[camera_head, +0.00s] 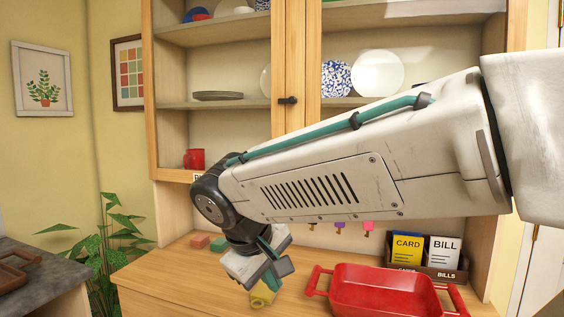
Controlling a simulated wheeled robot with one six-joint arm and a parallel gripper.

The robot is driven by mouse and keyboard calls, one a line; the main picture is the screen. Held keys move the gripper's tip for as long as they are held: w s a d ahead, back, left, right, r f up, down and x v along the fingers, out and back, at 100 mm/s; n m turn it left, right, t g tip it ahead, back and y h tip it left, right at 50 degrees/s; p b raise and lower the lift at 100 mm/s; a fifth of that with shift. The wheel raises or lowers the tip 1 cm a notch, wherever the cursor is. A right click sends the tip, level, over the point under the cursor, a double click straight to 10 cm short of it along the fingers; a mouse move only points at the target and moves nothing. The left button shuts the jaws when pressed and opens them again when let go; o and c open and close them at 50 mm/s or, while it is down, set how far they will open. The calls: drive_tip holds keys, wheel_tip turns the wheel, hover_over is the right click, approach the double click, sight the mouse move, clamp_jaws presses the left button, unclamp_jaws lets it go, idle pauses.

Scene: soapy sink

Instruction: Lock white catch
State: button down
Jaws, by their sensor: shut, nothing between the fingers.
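No catch that is clearly white shows in this view. A small dark catch or handle (287,100) sits where the two wood-framed doors of the cupboard (290,40) meet. I cannot tell whether it is locked. My gripper (272,274) is shut and empty, low over the wooden counter and well below the dark catch. My white arm crosses the picture from the right and hides the lower right part of the cupboard.
A yellow object (262,296) is just below my gripper. A red tray (385,290) and a holder with a yellow CARD (407,248) and white BILL (443,251) stand to the right. Red and green blocks (200,241) lie behind. A plant (105,245) stands left.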

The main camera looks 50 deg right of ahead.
drive_tip(key=w+d+r+n+t+h, duration=0.1)
drive_tip(key=w+d+r+h, duration=0.5)
drive_tip(key=w+d+r, duration=0.2)
drive_tip(key=w+d+r+n+t+h, duration=0.1)
drive_tip(key=w+d+r+h, duration=0.5)
drive_tip(key=w+d, duration=0.4)
drive_tip(key=shift+w+r, duration=0.85)
drive_tip(key=shift+w, duration=0.2)
drive_tip(key=w+d, duration=0.1)
drive_tip(key=d, duration=0.9)
drive_tip(key=shift+w, duration=0.15)
